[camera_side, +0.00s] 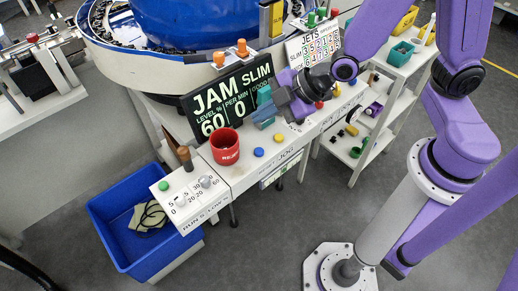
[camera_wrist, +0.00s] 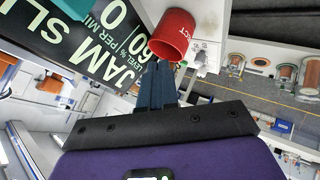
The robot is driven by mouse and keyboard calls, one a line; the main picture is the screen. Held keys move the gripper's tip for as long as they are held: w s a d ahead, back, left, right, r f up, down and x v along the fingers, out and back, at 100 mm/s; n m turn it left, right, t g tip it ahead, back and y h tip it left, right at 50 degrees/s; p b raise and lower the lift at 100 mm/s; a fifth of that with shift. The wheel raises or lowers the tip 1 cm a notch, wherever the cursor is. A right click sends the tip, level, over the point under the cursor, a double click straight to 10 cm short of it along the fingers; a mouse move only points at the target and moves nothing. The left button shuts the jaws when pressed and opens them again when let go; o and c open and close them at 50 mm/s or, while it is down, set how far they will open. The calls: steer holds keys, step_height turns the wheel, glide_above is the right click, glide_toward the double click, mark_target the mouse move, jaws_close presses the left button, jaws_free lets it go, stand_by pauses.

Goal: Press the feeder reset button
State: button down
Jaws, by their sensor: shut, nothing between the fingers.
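The panel (camera_side: 235,180) has a blue button (camera_side: 258,152) and a yellow button (camera_side: 279,138) on top, right of the red cup. The lettering along its front edge is too small to read surely, so I cannot tell which button is the feeder reset. A red button (camera_side: 319,104) and a green one (camera_side: 163,185) sit farther along. My gripper (camera_side: 268,115) is above the panel, in front of the sign, apart from the blue and yellow buttons. In the wrist view my gripper (camera_wrist: 158,75) has its dark fingers together, empty. No button shows clearly there.
The red reject cup (camera_side: 225,148) stands left of the blue button; it also shows in the wrist view (camera_wrist: 172,36). The JAM sign (camera_side: 225,100) rises behind. A blue bin (camera_side: 120,215) is below.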

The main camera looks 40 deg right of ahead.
mark_target(263, 152)
steer(key=shift+f, duration=4.4)
steer(key=shift+f, duration=0.1)
steer(key=shift+f, duration=0.35)
steer(key=shift+f, duration=0.5)
steer(key=shift+r, duration=0.9)
steer(key=shift+r, duration=2.55)
